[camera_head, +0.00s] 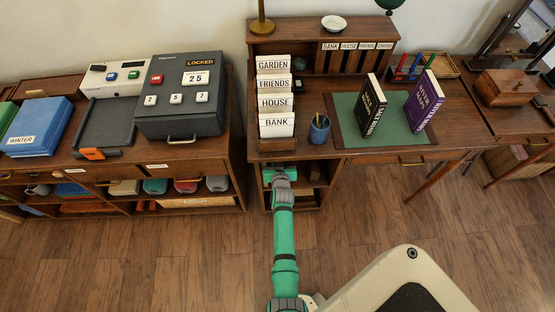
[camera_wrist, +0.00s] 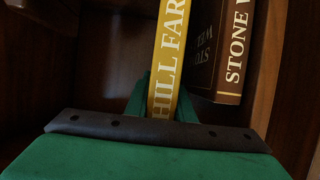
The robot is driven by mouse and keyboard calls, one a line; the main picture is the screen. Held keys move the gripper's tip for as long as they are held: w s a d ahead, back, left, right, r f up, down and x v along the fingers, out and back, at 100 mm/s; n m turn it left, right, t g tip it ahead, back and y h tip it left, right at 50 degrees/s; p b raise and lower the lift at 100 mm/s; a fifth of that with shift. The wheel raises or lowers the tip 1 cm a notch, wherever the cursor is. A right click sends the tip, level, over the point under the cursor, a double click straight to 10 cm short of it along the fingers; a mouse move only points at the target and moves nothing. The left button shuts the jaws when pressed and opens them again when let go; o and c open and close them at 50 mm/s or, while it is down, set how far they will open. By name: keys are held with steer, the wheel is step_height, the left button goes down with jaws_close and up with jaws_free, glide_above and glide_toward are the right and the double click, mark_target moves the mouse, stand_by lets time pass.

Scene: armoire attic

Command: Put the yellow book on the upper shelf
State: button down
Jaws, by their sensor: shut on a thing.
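The yellow book (camera_wrist: 170,60), its spine lettered "HILL FAR…", stands upright in the wrist view inside a dark wooden compartment. My gripper (camera_wrist: 163,108) is shut on it, with green fingers at either side of its lower spine. A brown book (camera_wrist: 236,50) lettered "STONE W…" stands just to its right. In the head view my gripper (camera_head: 279,173) reaches into the open shelves (camera_head: 314,177) under the left end of the desk. The yellow book is hidden there by the gripper and the desk top. I cannot tell whether the book touches the compartment floor.
The compartment's side walls are close in the wrist view, with some room left of the yellow book. Above the shelves, the desk top carries a letter rack (camera_head: 277,125), a blue pencil cup (camera_head: 319,129) and two upright books. The floor (camera_head: 190,255) is clear.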

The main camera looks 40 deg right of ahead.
steer(key=shift+w+d+f, duration=0.1)
steer(key=shift+f, duration=1.6)
steer(key=shift+f, duration=0.2)
steer(key=c, duration=1.5)
jaws_free()
